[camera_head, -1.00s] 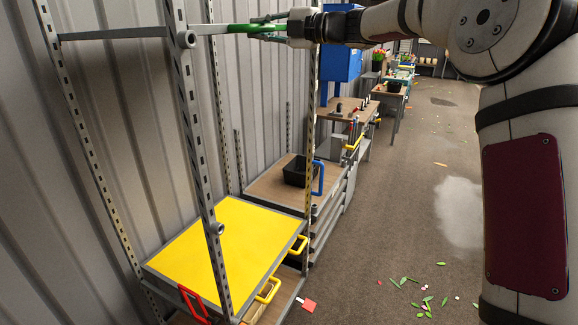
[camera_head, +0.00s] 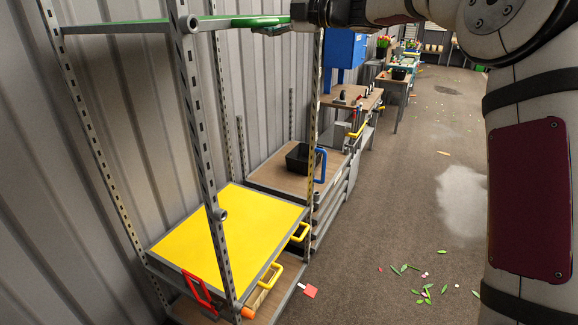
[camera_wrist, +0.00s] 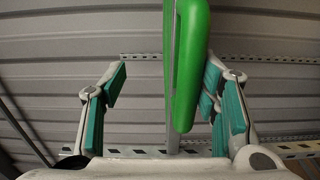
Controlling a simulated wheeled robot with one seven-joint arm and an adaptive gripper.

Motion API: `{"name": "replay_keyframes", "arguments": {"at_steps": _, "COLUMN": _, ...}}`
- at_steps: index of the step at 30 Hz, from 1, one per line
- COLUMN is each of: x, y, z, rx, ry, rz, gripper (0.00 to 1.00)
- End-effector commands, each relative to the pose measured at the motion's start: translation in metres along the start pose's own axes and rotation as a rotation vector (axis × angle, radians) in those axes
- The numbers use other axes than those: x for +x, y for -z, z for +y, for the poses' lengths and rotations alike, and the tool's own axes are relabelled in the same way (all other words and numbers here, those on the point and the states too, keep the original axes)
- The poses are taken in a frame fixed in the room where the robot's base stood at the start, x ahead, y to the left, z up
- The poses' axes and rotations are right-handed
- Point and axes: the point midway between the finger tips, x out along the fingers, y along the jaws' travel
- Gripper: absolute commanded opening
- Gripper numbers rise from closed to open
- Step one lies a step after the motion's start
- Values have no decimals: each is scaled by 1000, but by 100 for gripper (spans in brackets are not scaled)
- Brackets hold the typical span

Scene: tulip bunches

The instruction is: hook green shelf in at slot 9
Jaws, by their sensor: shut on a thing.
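The green shelf (camera_head: 130,27) is seen almost edge-on at the top of the head view. It spans between the slotted uprights of the rack, level with the upper crossbar. My gripper (camera_head: 272,27) is at its right end, on the aisle side, shut on it. In the wrist view the green shelf (camera_wrist: 187,70) shows as a rounded green edge between the fingers, close to the right finger pads. The slotted front upright (camera_head: 200,130) stands in front of the shelf. Slot numbers are not legible, and whether its hooks sit in a slot cannot be told.
A yellow shelf (camera_head: 228,235) with red and yellow handles sits lower in the rack. Behind it a brown shelf (camera_head: 262,178) holds a black bin (camera_head: 303,158). A corrugated wall (camera_head: 120,120) closes the left. The aisle floor is open, with scattered leaves (camera_head: 428,290).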

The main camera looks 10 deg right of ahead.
Motion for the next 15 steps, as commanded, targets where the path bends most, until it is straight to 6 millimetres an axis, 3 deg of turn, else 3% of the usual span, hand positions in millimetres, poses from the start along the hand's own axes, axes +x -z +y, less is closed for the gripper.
{"name": "replay_keyframes", "arguments": {"at_steps": 8, "x": -4, "y": 0, "z": 4, "rx": -4, "ry": -5, "rz": -3, "gripper": 50}}
{"name": "replay_keyframes", "arguments": {"at_steps": 15, "x": -26, "y": -1, "z": 4, "rx": -4, "ry": -4, "rz": -5, "gripper": 50}}
